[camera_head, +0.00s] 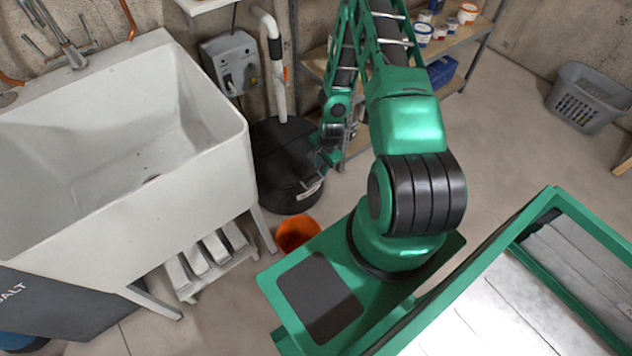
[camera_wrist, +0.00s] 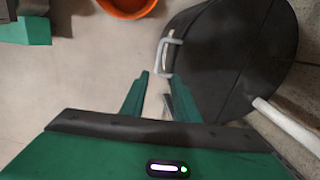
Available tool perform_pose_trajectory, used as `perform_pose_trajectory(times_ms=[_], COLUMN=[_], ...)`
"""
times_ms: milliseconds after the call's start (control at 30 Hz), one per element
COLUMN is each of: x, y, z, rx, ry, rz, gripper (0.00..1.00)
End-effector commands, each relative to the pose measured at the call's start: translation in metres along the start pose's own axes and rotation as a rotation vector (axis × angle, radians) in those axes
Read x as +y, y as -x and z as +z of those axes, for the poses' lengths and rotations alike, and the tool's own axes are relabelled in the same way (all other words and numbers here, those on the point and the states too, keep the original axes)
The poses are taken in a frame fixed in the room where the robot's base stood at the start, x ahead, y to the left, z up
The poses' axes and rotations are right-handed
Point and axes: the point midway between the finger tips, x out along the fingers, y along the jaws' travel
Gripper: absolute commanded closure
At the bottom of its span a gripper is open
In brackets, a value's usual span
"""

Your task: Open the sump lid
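The sump is a black round tub with a flat black lid (camera_head: 283,143) beside the sink. The lid looks shut and level, and my arm hides part of its right side. In the wrist view the lid (camera_wrist: 232,50) fills the right side, with a seam line across it. A pale handle (camera_wrist: 168,55) stands at its near edge. My gripper (camera_head: 327,158) is over the lid's right edge. In the wrist view my gripper (camera_wrist: 160,80) has its two green fingers apart, with the handle just beyond the tips. I cannot tell whether they touch it.
A white pipe (camera_head: 279,85) rises from the lid to the wall. An orange bucket (camera_head: 297,233) stands on the floor in front of the sump. A white sink (camera_head: 215,165) is close on the left. Shelves (camera_head: 455,45) stand behind my arm.

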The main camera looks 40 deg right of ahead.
Motion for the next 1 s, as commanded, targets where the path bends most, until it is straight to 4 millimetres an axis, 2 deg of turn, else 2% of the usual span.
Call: perform_pose_trajectory(times_ms=[333,800,1000], x=[0.004,0.004,0.003], y=[-0.032,-0.104,-0.118], z=[0.006,0.006,0.006], rx=[-0.008,-0.007,-0.006], ry=[-0.031,-0.03,-0.03], rz=[-0.007,-0.007,-0.008], gripper=[0.72,0.72,0.72])
